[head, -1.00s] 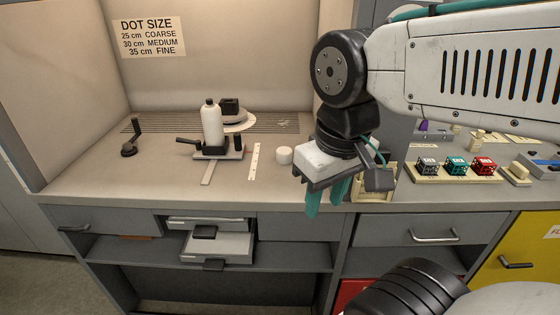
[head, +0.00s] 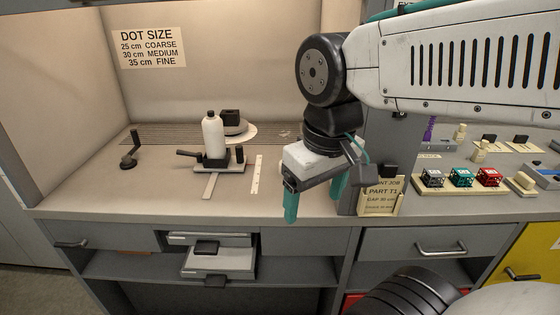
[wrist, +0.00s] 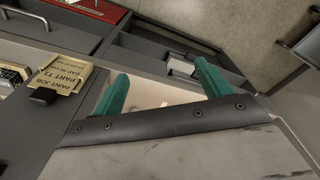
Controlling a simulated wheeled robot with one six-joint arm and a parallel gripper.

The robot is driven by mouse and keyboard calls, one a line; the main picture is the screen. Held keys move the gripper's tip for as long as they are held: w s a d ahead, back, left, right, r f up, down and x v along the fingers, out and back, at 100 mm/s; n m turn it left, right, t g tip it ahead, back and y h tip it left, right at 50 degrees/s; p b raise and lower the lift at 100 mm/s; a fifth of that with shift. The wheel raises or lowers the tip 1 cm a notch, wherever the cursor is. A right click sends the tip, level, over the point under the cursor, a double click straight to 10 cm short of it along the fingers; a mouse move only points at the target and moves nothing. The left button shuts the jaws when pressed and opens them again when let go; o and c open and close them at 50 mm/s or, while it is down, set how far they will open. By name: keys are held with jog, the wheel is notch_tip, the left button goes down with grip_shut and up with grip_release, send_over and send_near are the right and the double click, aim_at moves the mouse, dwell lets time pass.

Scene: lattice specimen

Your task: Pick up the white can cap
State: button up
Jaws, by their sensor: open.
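The white can cap (head: 281,167) is on the bench top, almost wholly hidden behind my gripper in the head view. Only a pale sliver shows at the gripper's left edge. My gripper (head: 314,203) has two teal fingers, spread apart and pointing down near the bench's front edge. In the head view it is in front of the cap, with nothing seen between the fingers. In the wrist view the open fingers (wrist: 162,72) frame pale bench surface, and I cannot make out the cap clearly there.
A white spray bottle (head: 212,135) stands on a fixture left of the gripper, with a ruler strip (head: 257,174) beside it. A job card stand (head: 381,197) is close on the right. A tray with small lattice cubes (head: 460,187) is farther right. Drawers below are partly open.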

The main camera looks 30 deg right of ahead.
jog(key=w+d+r, duration=0.1)
jog(key=w+d, duration=0.2)
jog(key=w, duration=0.8)
jog(key=w+d+f, duration=0.4)
jog(key=w+d, duration=0.1)
jog(key=w, duration=0.2)
jog(key=w+d+f+n, duration=0.1)
jog(key=w+d+f, duration=0.3)
jog(key=w, duration=0.4)
jog(key=w+d+f+n+g, duration=0.1)
jog(key=w+d+f, duration=0.3)
jog(key=w+d, duration=0.2)
jog(key=shift+w+d, duration=0.35)
jog(key=shift+w, duration=0.55)
jog(key=shift+w+d+f, duration=0.1)
jog(key=shift+d+f, duration=0.05)
jog(key=shift+f, duration=0.15)
jog(key=f, duration=0.7)
jog(key=shift+a+f, duration=0.2)
jog(key=shift+f, duration=0.1)
jog(key=c, duration=1.1)
jog(key=shift+r, duration=0.15)
